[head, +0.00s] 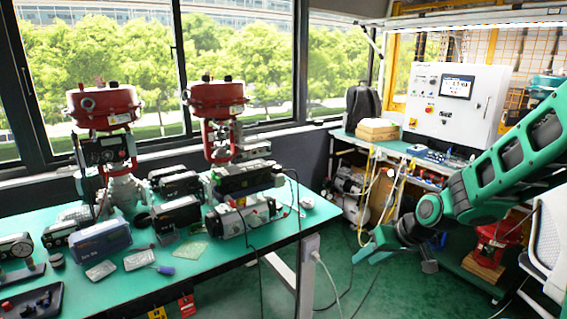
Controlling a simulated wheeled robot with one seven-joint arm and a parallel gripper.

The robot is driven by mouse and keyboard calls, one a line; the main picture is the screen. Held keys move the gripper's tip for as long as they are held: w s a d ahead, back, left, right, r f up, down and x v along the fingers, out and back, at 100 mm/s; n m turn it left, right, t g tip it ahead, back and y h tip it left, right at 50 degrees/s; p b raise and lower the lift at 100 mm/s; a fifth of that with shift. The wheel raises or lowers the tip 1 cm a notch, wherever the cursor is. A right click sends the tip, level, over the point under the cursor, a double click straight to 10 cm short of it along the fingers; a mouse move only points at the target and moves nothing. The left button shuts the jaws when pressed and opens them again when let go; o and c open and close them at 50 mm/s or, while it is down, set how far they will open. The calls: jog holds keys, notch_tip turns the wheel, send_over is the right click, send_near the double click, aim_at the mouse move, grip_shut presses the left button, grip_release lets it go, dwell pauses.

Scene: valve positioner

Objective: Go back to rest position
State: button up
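My green and dark grey arm reaches in from the right edge and bends down at its elbow. My gripper (372,252) hangs low at the arm's end, over the green floor to the right of the workbench (150,280). It is apart from the bench and its things. The fingers are small and foreshortened, so I cannot tell whether they are open or shut. I see no object held at the arm's end.
Two red-topped valves (103,108) (216,95) stand on the workbench among several positioner boxes. A white control cabinet (458,105) stands on a back bench. Cables (318,262) hang to the floor. A white chair (548,245) is at the right, near my arm.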

jog(key=s+d+r+m+g+h, duration=0.2)
jog(key=s+d+r+h, duration=0.1)
jog(key=s+d, duration=0.7)
jog(key=s+d+r+m+g, duration=0.1)
jog(key=s+d+m, duration=0.1)
jog(key=s, duration=0.5)
jog(key=s+d+r+m+g, duration=0.1)
jog(key=s+d+r+m, duration=0.1)
jog(key=s, duration=0.6)
jog(key=s+d+r+m+g+h, duration=0.1)
jog(key=s+d+m, duration=0.1)
jog(key=s, duration=0.6)
jog(key=shift+d+r+g, duration=0.3)
jog(key=shift+d+r, duration=0.05)
jog(key=shift+d, duration=0.45)
jog(key=shift+w+f, duration=0.25)
jog(key=shift+w, duration=0.3)
